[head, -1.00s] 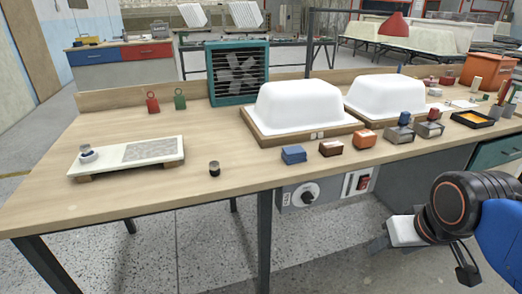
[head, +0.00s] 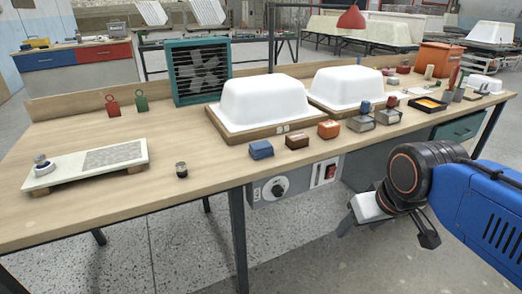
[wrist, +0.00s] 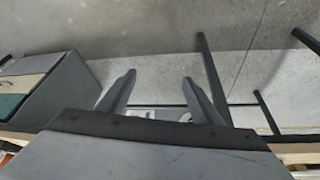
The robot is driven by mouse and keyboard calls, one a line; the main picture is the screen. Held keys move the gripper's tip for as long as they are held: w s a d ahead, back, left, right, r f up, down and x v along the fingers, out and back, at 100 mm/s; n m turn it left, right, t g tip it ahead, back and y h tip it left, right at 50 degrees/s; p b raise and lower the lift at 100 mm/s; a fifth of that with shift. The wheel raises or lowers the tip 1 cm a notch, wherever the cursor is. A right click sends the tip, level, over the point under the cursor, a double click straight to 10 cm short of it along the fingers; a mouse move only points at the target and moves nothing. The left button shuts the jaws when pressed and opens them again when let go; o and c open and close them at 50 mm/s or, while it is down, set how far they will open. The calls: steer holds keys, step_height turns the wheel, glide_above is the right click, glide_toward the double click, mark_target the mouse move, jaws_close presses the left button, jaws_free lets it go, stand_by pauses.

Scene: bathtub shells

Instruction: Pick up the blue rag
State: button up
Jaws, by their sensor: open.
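The blue rag (head: 261,149) looks like a small folded blue block near the front edge of the workbench, in front of the left white tub shell. My gripper (head: 388,230) is in front of the bench, to the right of the rag and well apart from it. In the wrist view my gripper (wrist: 158,78) shows two spread fingers with nothing between them. The rag cannot be made out in the wrist view.
On the workbench (head: 90,205), a brown block (head: 297,141) and an orange block (head: 328,129) lie right of the rag. Two white tub shells (head: 267,100) (head: 346,87) stand behind. A dark-topped jar (head: 181,170) stands left, with bare wood between. A grey control box (head: 290,182) hangs below.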

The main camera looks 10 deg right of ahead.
steer(key=w+a+r+n+g, duration=0.1)
steer(key=w+a+r+n, duration=0.35)
steer(key=w+r, duration=0.35)
steer(key=w+a+r+n+g, duration=0.1)
steer(key=w+a+r+n, duration=0.2)
steer(key=w+r+n, duration=0.5)
steer(key=w+a+r+n+g+h, duration=0.1)
steer(key=w+a+r+n, duration=0.35)
steer(key=w+a, duration=0.2)
steer(key=w+a+r+n+g, duration=0.1)
steer(key=w+a+r+n, duration=0.35)
steer(key=a, duration=0.35)
glide_above(261, 144)
steer(key=a, duration=0.1)
steer(key=shift+m, duration=0.25)
steer(key=f, duration=0.7)
steer(key=s+f, duration=0.1)
steer(key=f, duration=0.3)
steer(key=shift+a+f, duration=0.2)
steer(key=shift+f, duration=0.1)
steer(key=f, duration=0.2)
steer(key=d+f, duration=0.1)
steer(key=f, duration=0.1)
steer(key=shift+w, duration=0.35)
steer(key=shift+d+f, duration=0.1)
steer(key=shift+f, duration=0.55)
